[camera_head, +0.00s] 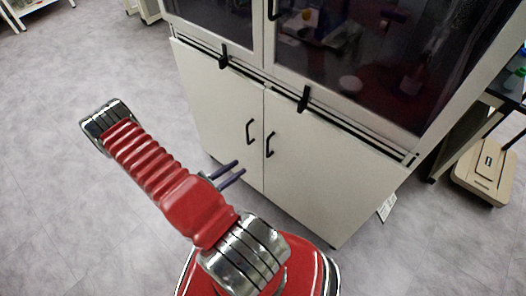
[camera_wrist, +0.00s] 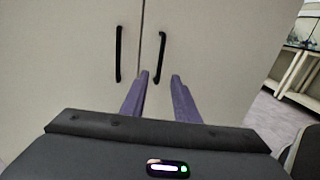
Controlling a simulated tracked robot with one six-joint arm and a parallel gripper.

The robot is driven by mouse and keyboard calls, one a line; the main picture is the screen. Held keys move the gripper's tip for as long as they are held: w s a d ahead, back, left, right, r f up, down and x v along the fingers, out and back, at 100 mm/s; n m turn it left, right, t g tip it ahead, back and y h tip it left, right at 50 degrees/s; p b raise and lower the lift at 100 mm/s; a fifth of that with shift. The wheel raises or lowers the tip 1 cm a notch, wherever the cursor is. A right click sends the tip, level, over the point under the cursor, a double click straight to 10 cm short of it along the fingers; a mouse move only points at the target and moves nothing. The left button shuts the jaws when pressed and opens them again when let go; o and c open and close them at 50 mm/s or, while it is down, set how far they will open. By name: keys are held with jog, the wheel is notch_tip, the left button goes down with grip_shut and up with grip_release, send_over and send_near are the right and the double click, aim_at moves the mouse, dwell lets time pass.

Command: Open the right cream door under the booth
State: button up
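The right cream door (camera_head: 325,175) under the booth is shut, flush with the left cream door (camera_head: 215,110). Its black bar handle (camera_head: 269,144) is upright near the seam between the doors. In the wrist view the right door's handle (camera_wrist: 160,57) stands ahead of the fingertips, near the middle of the picture. The left door's handle (camera_wrist: 119,54) is to its left. My gripper (camera_head: 240,168) is open, its two purple fingers apart and pointing at the doors. In the wrist view my gripper (camera_wrist: 160,77) is empty, and I cannot tell the exact gap to the handle.
The booth's dark glass front (camera_head: 350,55) is above the doors, with black latches (camera_head: 304,98) along its lower edge. A beige scale-like object (camera_head: 485,170) is on the floor at the right beside a dark-topped table. Grey floor in front of the left door is clear.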

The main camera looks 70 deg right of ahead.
jog(key=x, duration=1.3)
jog(key=shift+s+d, duration=0.15)
jog(key=shift+d, duration=0.25)
jog(key=shift+c, duration=0.3)
grip_shut()
dwell(0.4)
